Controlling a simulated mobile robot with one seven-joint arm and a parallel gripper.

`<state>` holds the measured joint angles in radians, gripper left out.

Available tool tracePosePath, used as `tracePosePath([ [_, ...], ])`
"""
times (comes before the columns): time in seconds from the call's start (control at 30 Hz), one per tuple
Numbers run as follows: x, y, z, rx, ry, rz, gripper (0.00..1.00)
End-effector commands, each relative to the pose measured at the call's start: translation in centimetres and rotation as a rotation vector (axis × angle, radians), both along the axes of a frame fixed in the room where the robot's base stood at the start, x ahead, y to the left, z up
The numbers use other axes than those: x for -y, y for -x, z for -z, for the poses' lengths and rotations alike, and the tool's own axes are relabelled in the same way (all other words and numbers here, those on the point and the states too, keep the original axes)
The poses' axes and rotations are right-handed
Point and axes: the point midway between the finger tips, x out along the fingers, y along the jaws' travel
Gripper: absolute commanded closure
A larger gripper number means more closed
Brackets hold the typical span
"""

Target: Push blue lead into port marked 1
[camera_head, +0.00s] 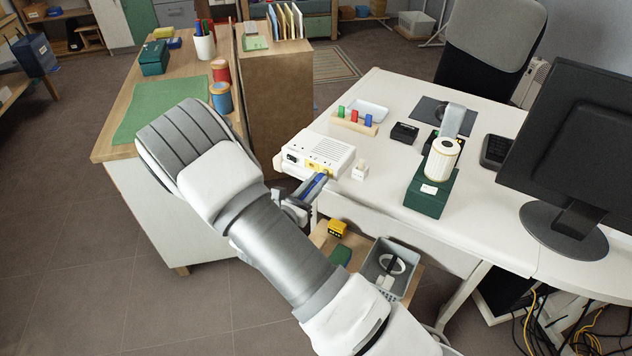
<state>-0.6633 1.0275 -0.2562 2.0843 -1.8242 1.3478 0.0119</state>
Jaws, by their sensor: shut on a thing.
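A white box (326,149) with a vented top sits at the near left edge of the white desk. Its front face carries a dark socket and yellow-marked ports; the port numbers are too small to read. My gripper (308,190) is just in front of and below that face, at the desk edge. It is shut on the blue lead (316,181), which points up toward the box front. I cannot tell whether the lead's tip touches a port or is inside one.
Behind are a wooden rack (354,125) with coloured pieces and a dark box (404,132). A green-based white cylinder (441,160) and a monitor (576,130) stand farther right. A grey crate (372,270) is below.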

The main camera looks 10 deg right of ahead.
Motion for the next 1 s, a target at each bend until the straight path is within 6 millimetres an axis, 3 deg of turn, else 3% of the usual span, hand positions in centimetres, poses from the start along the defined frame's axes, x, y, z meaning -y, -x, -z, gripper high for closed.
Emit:
tracePosePath([
  [1.0,0.35,-0.33,-0.02,0.001,0.001,0.000,1.00],
])
